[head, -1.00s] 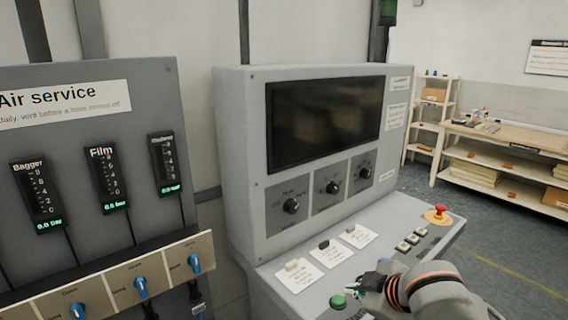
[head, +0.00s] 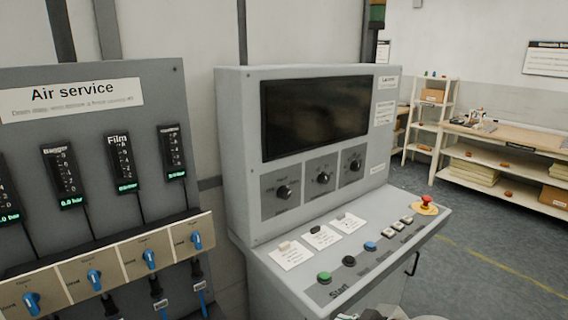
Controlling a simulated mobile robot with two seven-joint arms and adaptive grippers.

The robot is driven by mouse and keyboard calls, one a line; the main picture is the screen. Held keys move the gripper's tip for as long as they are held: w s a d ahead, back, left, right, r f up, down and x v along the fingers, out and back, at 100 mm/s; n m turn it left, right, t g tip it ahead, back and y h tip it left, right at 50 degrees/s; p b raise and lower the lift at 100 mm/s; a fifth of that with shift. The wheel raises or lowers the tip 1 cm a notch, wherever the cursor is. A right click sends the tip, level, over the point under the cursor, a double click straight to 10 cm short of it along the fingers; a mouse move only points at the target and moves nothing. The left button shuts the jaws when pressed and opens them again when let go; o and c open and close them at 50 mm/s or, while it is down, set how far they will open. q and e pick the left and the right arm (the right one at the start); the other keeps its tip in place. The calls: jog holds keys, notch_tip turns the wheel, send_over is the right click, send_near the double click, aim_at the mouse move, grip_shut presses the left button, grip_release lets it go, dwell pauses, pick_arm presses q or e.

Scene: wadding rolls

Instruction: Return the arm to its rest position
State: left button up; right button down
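Only a sliver of my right arm and gripper (head: 374,315) shows at the bottom edge of the head view, below the control console (head: 237,150). Its fingers are mostly cut off by the frame, so I cannot tell whether they are open or shut. It is apart from the green start button (head: 325,277), which is in full view on the sloped panel. My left gripper is not in view.
The console has a dark screen (head: 315,116), knobs, a red emergency button (head: 426,201) and a front handle (head: 413,264). An air service panel (head: 120,160) with blue valves stands left. Shelves (head: 430,120) and a workbench (head: 510,140) are at the back right, beyond open floor (head: 470,250).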

jog(key=s+d+f+m+h, duration=0.1)
jog(key=s+d+f+m, duration=0.2)
jog(key=s+f, duration=0.7)
jog(key=s+d+f+m+t+h, duration=0.1)
jog(key=s+d+f+m, duration=0.2)
jog(key=s+f, duration=0.7)
notch_tip(320, 180, down, 3)
jog(key=shift+s+d+r+h, duration=0.1)
jog(key=shift+s+d+h, duration=0.2)
jog(key=shift+d, duration=0.7)
